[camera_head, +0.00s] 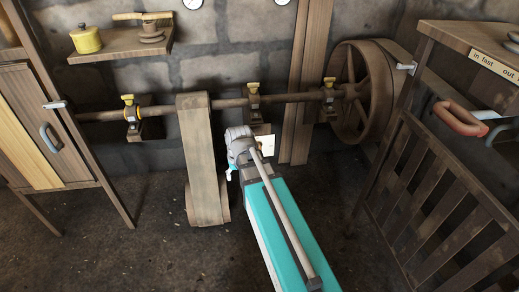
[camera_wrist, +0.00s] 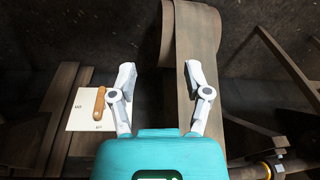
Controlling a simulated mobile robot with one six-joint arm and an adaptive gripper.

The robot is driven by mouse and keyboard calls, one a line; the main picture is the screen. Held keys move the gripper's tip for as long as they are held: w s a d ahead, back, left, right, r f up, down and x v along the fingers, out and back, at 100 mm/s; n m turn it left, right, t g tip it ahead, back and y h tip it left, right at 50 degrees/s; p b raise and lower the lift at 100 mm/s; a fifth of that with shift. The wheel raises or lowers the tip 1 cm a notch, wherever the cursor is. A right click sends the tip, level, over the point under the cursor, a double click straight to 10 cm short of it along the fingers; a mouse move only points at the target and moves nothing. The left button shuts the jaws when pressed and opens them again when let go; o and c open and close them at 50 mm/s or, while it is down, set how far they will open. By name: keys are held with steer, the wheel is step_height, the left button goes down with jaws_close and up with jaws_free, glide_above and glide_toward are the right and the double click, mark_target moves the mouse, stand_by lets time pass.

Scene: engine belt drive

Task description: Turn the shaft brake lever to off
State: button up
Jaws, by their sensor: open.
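In the wrist view a small orange-brown lever (camera_wrist: 99,103) stands nearly upright in the picture on a pale plate (camera_wrist: 82,123). The plate carries small marks above and below, too small to read surely. My gripper (camera_wrist: 160,78) is open and empty, with its two pale fingers apart. In the head view the pale plate (camera_head: 266,145) shows partly behind my arm below the shaft; the lever cannot be made out there, and my fingers are mostly hidden by my arm.
A wide brown belt (camera_head: 201,150) hangs just left of my arm and lies ahead of the fingers in the wrist view (camera_wrist: 190,40). A shaft (camera_head: 218,102) with yellow-topped bearings runs along the wall to a large wheel (camera_head: 360,92). A slatted wooden frame (camera_head: 430,190) stands at right.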

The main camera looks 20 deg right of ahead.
steer(key=w+d+r+m+t, duration=0.1)
steer(key=w+d, duration=0.5)
steer(key=d, duration=0.2)
steer(key=w+d+r+m+t+p, duration=0.1)
steer(key=w+d+t, duration=0.1)
steer(key=w+d, duration=0.5)
steer(key=d, duration=0.2)
steer(key=shift+d+r+m, duration=0.3)
steer(key=shift+r, duration=0.1)
steer(key=shift+f, duration=0.1)
steer(key=b+x, duration=1.2)
steer(key=x, duration=0.1)
steer(key=shift+w+d+f, duration=0.1)
steer(key=shift+w+f, duration=0.15)
steer(key=shift+w, duration=0.05)
steer(key=shift+c, duration=0.3)
